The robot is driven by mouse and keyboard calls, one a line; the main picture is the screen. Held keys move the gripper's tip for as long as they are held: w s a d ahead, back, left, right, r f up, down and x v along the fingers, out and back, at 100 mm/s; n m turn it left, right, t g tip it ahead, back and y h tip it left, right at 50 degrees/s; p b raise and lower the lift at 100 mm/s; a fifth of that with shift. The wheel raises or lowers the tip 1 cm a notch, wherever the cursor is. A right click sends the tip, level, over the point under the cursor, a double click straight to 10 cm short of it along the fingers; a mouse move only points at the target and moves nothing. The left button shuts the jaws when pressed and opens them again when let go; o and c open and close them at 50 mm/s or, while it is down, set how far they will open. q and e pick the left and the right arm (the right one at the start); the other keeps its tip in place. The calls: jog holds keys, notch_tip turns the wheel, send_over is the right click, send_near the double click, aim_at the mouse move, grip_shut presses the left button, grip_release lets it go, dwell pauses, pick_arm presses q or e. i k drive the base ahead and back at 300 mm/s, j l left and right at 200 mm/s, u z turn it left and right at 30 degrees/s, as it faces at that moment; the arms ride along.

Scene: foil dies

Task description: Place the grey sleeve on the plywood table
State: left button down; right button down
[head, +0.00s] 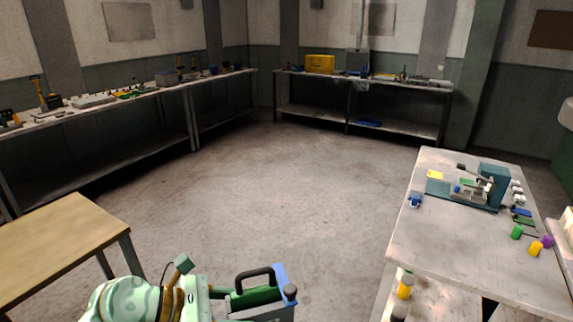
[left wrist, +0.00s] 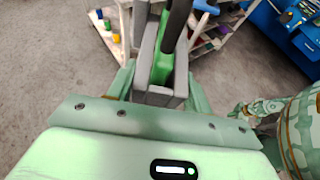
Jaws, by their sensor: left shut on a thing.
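The grey sleeve (left wrist: 145,60) is held in my left gripper (left wrist: 155,90), its grey walls between the two pale green fingers in the left wrist view. A green tool with a black handle sits inside it. In the head view the sleeve (head: 268,313) is at the bottom edge, partly cut off, with the green body and black loop handle above it. My left gripper (head: 222,294) reaches it from the left. The plywood table (head: 55,242) stands at the lower left, its visible top bare, apart from the sleeve.
A grey workbench (head: 435,240) at right carries a press (head: 480,188), small coloured pots and a blue item (head: 415,201). Long cluttered benches line the back and left walls. Open concrete floor (head: 270,185) lies between. A large blue object (left wrist: 290,30) shows in the left wrist view.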

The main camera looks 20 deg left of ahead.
aim_at(33, 241)
jog(key=i+j+u, duration=0.2)
jog(key=u, duration=0.25)
jog(key=i+u, duration=0.75)
jog(key=u, duration=0.2)
jog(key=i+l+u, duration=0.25)
jog(key=u, duration=0.2)
jog(key=i+j+u, duration=0.25)
jog(key=i+u, duration=0.15)
jog(key=i, duration=0.4)
jog(key=i+u, duration=0.35)
jog(key=i, duration=0.45)
jog(key=i+j, duration=0.1)
jog(key=i+z, duration=0.05)
